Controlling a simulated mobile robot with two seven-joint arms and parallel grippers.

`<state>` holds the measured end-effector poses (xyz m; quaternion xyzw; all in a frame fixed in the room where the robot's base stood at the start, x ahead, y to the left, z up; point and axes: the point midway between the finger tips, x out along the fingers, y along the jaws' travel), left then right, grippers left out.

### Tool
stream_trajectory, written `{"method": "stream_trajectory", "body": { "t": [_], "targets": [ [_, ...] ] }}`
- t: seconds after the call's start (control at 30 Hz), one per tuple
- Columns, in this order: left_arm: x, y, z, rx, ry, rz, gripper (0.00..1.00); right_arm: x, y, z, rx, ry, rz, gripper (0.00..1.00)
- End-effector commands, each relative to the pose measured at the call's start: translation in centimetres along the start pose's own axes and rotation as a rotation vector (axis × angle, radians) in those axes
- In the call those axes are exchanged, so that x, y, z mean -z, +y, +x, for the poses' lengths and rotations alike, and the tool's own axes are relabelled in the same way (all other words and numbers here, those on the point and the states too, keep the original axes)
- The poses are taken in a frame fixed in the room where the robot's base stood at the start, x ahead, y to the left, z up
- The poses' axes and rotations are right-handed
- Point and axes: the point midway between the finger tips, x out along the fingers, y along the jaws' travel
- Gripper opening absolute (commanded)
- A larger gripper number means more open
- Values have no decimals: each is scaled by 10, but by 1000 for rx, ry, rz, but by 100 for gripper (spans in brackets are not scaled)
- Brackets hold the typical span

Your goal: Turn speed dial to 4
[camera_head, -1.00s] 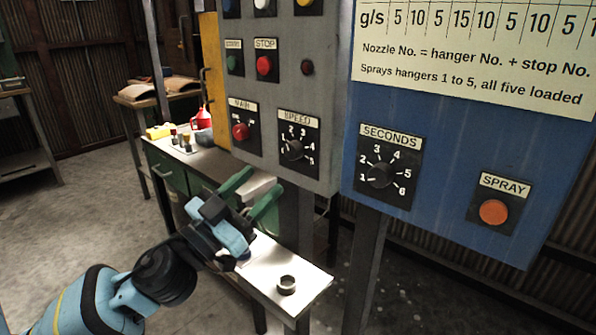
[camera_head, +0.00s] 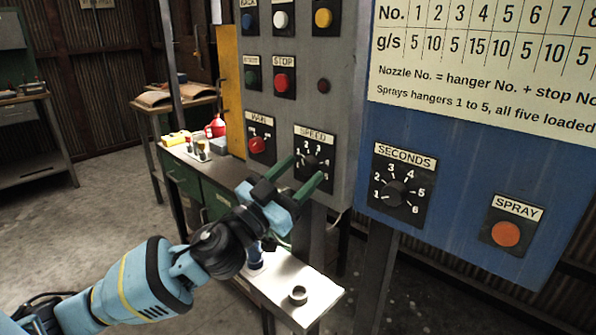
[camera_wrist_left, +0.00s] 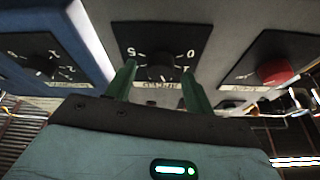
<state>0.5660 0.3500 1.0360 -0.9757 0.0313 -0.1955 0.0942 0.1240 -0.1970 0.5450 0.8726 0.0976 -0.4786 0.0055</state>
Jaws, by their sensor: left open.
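The speed dial (camera_head: 311,161) is a black knob on a black plate labelled SPEED, low on the grey panel. Its numbers are partly hidden by my left gripper (camera_head: 306,168) in the head view, and I cannot read its setting surely. My left gripper is open, with its two green fingers pointing at the dial. In the left wrist view, which shows the panel upside down, the dial knob (camera_wrist_left: 160,73) sits between the open fingers (camera_wrist_left: 158,78). I cannot tell whether they touch it. My right gripper is not in view.
A red MAIN knob (camera_head: 257,145) is left of the speed dial. The STOP button (camera_head: 282,83) is above. The blue panel at right carries the SECONDS dial (camera_head: 396,193) and orange SPRAY button (camera_head: 505,234). A bench (camera_head: 322,287) with a small dark ring (camera_head: 298,294) lies below.

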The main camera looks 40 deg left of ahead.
Motion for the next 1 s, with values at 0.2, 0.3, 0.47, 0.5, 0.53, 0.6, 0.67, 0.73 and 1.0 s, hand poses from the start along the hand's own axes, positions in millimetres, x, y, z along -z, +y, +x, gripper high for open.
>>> {"method": "stream_trajectory", "body": {
  "t": [0.2,0.3,0.47,0.5,0.53,0.6,0.67,0.73,1.0],
  "targets": [
    [0,0,4,1,-1,1,53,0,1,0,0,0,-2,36],
    [0,0,4,1,-1,1,53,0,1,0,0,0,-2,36],
    [-1,0,4,1,-1,0,44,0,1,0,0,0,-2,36],
    [0,0,4,0,-1,0,39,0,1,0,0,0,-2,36],
    [0,0,4,0,-1,0,35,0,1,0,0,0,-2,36],
    [0,0,4,0,-1,0,26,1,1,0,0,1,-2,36],
    [0,0,4,1,-1,0,18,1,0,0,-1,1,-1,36],
    [0,0,4,1,-1,0,9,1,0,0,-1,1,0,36],
    [-1,-1,4,-9,0,27,9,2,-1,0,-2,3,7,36]
  ]
}}
